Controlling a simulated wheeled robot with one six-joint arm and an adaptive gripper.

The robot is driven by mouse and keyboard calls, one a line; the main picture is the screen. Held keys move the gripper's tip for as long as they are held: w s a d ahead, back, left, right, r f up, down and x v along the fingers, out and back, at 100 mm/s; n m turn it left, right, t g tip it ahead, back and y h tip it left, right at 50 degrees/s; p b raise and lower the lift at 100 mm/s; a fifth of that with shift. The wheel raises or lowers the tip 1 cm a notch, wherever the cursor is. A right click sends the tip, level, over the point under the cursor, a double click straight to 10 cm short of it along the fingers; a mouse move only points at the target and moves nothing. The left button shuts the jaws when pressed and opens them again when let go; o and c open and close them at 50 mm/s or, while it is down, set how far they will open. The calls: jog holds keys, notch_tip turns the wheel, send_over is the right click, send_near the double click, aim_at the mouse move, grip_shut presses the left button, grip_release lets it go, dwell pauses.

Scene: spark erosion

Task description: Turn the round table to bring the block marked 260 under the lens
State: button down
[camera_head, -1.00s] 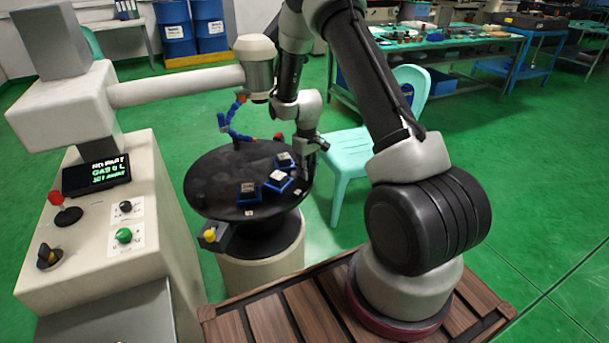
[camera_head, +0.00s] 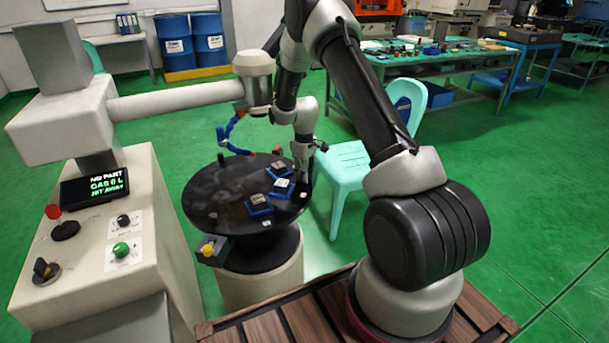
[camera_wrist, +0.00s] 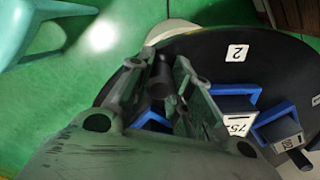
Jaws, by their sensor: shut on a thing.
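The black round table (camera_head: 215,195) stands under the pale lens head (camera_head: 253,72). Blue holders with blocks sit on its right and front: a rear block (camera_head: 277,169), a middle block (camera_head: 282,184) and a front block (camera_head: 258,200). Their marks are too small to read in the head view. In the wrist view, one block (camera_wrist: 238,124) shows a partly hidden mark like 75, and another block (camera_wrist: 289,136) has an upside-down mark I cannot read surely. My gripper (camera_head: 302,175), at the table's right edge, is shut on a dark upright peg (camera_wrist: 160,75).
A control cabinet (camera_head: 125,200) with a screen (camera_head: 94,187), knobs and buttons stands at left. A blue hose (camera_head: 232,130) rises at the table's rear. A mint chair (camera_head: 345,165) stands close right of my gripper. A workbench (camera_head: 440,60) is behind.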

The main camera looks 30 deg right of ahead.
dwell(0.3)
jog(key=c, duration=1.3)
grip_release()
jog(key=shift+o, duration=0.2)
jog(key=shift+s, duration=0.1)
